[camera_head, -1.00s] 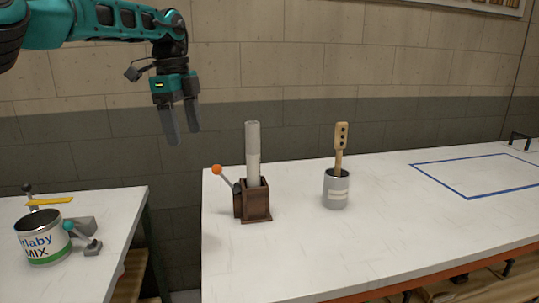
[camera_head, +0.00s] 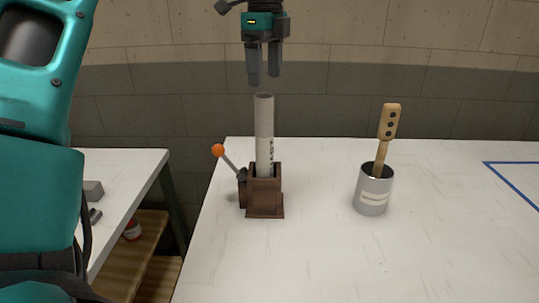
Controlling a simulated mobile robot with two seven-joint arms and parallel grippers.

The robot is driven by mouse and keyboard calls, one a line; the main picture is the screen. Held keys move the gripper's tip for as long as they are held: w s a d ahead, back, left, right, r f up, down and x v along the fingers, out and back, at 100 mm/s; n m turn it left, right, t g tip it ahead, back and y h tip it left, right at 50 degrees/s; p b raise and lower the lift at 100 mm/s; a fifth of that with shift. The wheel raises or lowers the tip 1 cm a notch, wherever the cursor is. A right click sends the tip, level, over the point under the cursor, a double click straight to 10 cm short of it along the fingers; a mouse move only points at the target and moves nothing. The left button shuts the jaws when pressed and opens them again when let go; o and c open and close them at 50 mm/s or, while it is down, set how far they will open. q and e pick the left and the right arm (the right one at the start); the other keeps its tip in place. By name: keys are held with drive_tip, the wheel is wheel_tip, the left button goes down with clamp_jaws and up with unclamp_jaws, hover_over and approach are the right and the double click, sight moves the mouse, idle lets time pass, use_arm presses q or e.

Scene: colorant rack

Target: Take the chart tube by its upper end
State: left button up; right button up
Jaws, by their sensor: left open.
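The chart tube (camera_head: 264,135) is a slim pale grey cylinder. It stands upright in a brown box-shaped holder (camera_head: 265,197) on the white table, its lower end hidden inside. A lever with an orange knob (camera_head: 218,151) is on the holder's left side. My left gripper (camera_head: 263,80) points down with its two dark fingers apart. In the picture it is just above the tube's upper end and apart from it; nothing is between the fingers. My right gripper is not in view.
A metal can (camera_head: 374,193) holding a wooden paddle (camera_head: 389,122) stands right of the holder. A blue outline (camera_head: 510,182) marks the table at far right. A second white table (camera_head: 135,168) is at left, with a gap between. My arm fills the left edge.

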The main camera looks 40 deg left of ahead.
sight(263, 114)
use_arm(q)
drive_tip(key=f, duration=1)
drive_tip(key=shift+s+a+f, duration=0.1)
drive_tip(key=shift+a, duration=0.15)
clamp_jaws()
